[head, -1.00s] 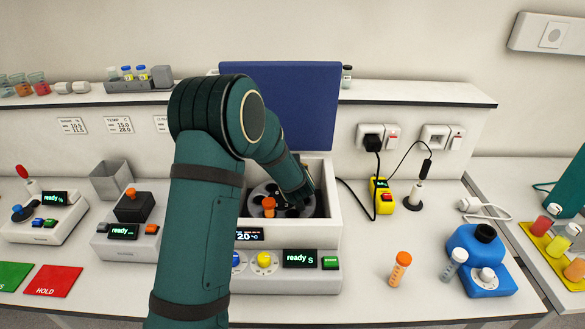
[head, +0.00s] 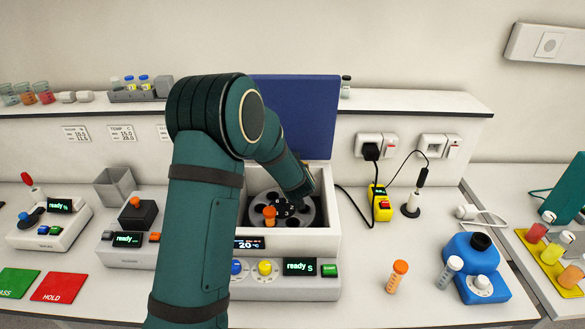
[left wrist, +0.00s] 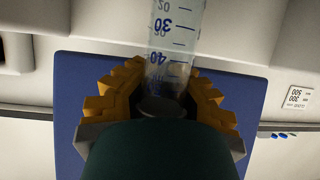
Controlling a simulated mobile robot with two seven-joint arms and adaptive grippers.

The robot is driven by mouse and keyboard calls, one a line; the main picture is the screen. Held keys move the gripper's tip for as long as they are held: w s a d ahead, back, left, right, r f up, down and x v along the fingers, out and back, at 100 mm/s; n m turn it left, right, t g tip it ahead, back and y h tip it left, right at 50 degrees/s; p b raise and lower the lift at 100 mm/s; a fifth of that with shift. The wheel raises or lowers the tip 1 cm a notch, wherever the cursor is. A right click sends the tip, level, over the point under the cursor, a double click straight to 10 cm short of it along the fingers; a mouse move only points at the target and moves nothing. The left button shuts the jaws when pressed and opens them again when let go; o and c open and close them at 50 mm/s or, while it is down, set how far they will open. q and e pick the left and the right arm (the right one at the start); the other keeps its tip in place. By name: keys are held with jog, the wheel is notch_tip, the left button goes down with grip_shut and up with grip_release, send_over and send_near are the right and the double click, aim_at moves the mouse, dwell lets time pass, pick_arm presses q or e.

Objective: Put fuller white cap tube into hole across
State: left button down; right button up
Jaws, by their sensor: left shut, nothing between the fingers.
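The open centrifuge (head: 330,240) has a grey rotor (head: 257,205) with dark holes and a black numbered hub. An orange-cap tube (head: 269,215) stands in the rotor's front left. My left arm reaches over the bowl, and its end hides part of the rotor. In the left wrist view, a clear tube with blue graduations (left wrist: 172,38) runs between the yellow fingers of my left gripper (left wrist: 163,80). The fingers are shut without a hold on it; its cap is out of view. A white-cap tube (head: 449,271) stands on the bench at right. My right gripper is not in view.
Another orange-cap tube (head: 396,277) stands left of the white-cap tube. A blue mixer (head: 473,268) is to the right. The raised blue lid (head: 300,115) backs the centrifuge. A yellow device (head: 381,205) with a black cable stands behind; bench between is clear.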

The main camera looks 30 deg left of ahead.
pick_arm(q)
jog(key=shift+r, duration=0.45)
jog(key=shift+p, duration=0.3)
jog(key=shift+f+b, duration=2.05)
jog(key=shift+f, duration=0.5)
dwell(0.8)
jog(key=shift+r, duration=0.15)
jog(key=shift+r+p, duration=2.2)
jog(key=shift+r, duration=0.2)
jog(key=c, duration=1.1)
grip_release()
jog(key=shift+o, duration=0.2)
